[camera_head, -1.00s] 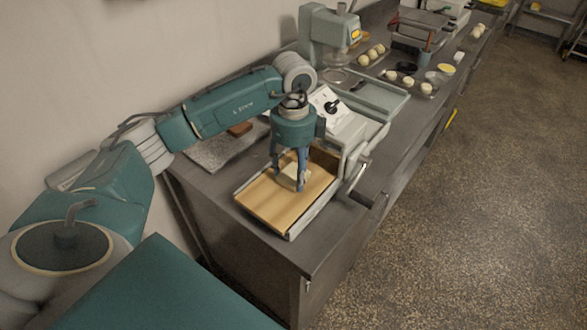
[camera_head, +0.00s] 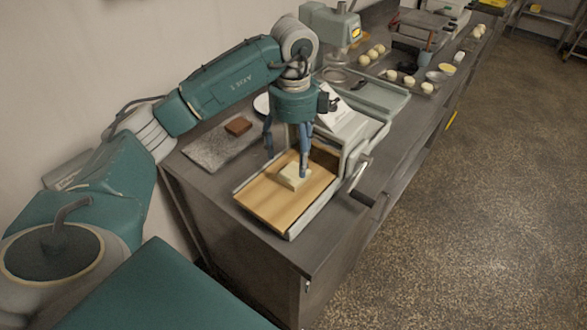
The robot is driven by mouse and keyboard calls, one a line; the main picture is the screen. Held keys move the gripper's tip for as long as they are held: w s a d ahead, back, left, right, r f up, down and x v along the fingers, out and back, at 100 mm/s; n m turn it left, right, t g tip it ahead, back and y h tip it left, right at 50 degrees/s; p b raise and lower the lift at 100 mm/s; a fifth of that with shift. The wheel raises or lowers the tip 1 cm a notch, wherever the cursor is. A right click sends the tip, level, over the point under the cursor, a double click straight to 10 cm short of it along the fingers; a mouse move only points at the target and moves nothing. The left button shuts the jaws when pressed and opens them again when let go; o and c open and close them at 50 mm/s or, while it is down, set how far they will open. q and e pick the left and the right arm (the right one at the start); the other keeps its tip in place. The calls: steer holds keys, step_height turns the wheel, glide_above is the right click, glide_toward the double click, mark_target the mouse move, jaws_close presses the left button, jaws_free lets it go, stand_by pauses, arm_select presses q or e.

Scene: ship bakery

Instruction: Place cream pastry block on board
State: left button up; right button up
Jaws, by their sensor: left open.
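The cream pastry block (camera_head: 293,177) lies on the wooden board (camera_head: 270,205), towards its back part. The board is the light-brown bed of a grey machine with a side crank. My left gripper (camera_head: 286,164) is open above and just behind the block, fingers pointing down and spread apart. One finger is left of the block, the other close over its back right edge; I cannot tell whether that finger touches it. My right gripper is not in view.
A grey slab (camera_head: 205,150) with a brown block (camera_head: 238,126) lies left of the machine. The crank handle (camera_head: 361,198) sticks out on its right. A stand mixer (camera_head: 330,35) and several dough balls (camera_head: 371,54) are farther back on the counter.

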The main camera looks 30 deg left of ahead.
mark_target(293, 176)
arm_select(q)
step_height(293, 176, up, 7)
steer(key=shift+f, duration=0.15)
stand_by(0.5)
steer(key=shift+f, duration=0.1)
